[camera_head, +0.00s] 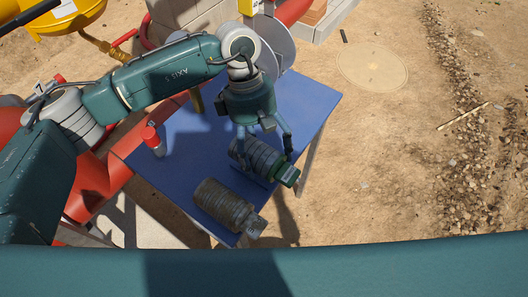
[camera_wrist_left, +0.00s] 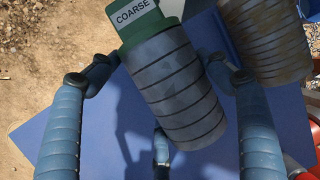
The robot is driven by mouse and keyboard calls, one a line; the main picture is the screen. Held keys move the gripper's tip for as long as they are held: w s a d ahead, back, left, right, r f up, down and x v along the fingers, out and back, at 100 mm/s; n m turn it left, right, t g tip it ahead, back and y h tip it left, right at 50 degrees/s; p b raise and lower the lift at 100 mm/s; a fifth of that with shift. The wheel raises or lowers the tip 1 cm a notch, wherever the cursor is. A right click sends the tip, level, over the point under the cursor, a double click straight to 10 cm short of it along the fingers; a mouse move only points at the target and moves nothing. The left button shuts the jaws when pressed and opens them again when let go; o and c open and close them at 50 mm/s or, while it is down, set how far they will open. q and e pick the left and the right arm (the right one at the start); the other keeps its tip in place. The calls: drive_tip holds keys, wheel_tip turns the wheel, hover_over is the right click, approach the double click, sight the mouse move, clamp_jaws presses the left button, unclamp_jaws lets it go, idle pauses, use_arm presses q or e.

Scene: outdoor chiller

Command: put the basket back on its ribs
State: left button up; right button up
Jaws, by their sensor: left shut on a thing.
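A grey cylindrical basket with dark bands (camera_head: 262,160) has a green end and lies on its side over the front right part of the blue table (camera_head: 310,98). In the left wrist view the basket (camera_wrist_left: 175,88) shows a label reading COARSE on its green end. My left gripper (camera_head: 266,148) reaches down from above and is shut on the basket, with fingers on both sides of it. I cannot tell whether the basket touches the table. A second, brownish ribbed cylinder (camera_head: 222,203) with a small tag lies near the table's front edge. My right gripper is not in view.
Large grey discs (camera_head: 279,47) stand at the back. Red pipework (camera_head: 92,183) runs along the left. The table's right back part is bare, with open sandy ground beyond.

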sight(288, 167)
use_arm(q)
drive_tip(key=o, duration=1.4)
drive_tip(key=shift+o, duration=0.2)
drive_tip(key=s+d, duration=0.1)
drive_tip(key=s+d+b, duration=0.1)
drive_tip(key=d, duration=0.1)
drive_tip(key=s+d+b, duration=0.1)
drive_tip(key=d, duration=0.1)
drive_tip(key=shift+s, duration=0.3)
drive_tip(key=shift+s+d, duration=0.25)
drive_tip(key=shift+s, duration=0.1)
